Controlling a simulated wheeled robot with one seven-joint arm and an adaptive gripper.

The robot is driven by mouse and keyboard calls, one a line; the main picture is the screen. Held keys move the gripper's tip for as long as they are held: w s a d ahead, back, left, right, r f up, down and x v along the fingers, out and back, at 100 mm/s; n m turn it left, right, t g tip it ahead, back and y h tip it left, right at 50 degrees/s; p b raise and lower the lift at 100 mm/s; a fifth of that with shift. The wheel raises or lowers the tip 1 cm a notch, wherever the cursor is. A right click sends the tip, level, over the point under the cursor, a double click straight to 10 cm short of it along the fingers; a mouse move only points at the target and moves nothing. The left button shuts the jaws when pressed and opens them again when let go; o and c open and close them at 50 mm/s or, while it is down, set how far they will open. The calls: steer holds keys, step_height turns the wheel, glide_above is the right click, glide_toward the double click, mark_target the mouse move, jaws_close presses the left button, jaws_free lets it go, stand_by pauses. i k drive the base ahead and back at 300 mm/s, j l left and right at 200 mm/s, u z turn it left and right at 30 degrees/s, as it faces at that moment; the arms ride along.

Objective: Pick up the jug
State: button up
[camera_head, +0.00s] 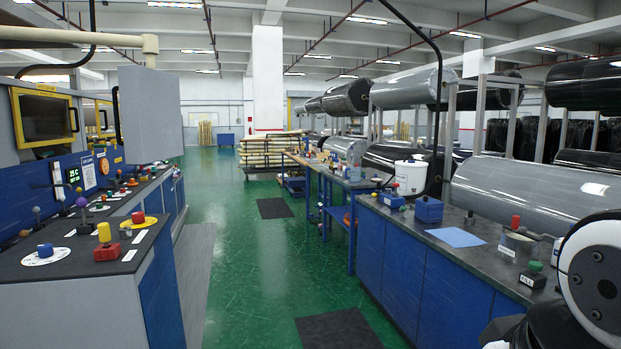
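No jug can be made out for certain. A white tub-like container (410,177) stands upright on the right-hand counter, near its far end, and may be the jug; no handle can be told at this size. A small pale container (354,152) stands farther back on a workbench, too small to identify. My arm's white and black joints fill the lower right corner and hide part of the near counter. My gripper's fingers are not in view.
The right-hand blue counter (438,265) carries a blue box (429,210), a light blue sheet (455,237) and knobs. A left-hand control counter (75,265) holds coloured knobs. Large wrapped rolls (530,190) lie behind the right counter. The green aisle floor (250,270) is open between the counters.

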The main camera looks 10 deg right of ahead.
mark_target(354, 173)
steer(key=i, duration=3.1)
steer(key=i+j, duration=0.1)
steer(key=i, duration=3)
steer(key=i+j+z, duration=0.1)
steer(key=i+z, duration=0.4)
steer(key=i+j+z, duration=0.35)
steer(key=i+z, duration=0.15)
steer(key=i+j+z, duration=0.5)
steer(key=i+j, duration=0.05)
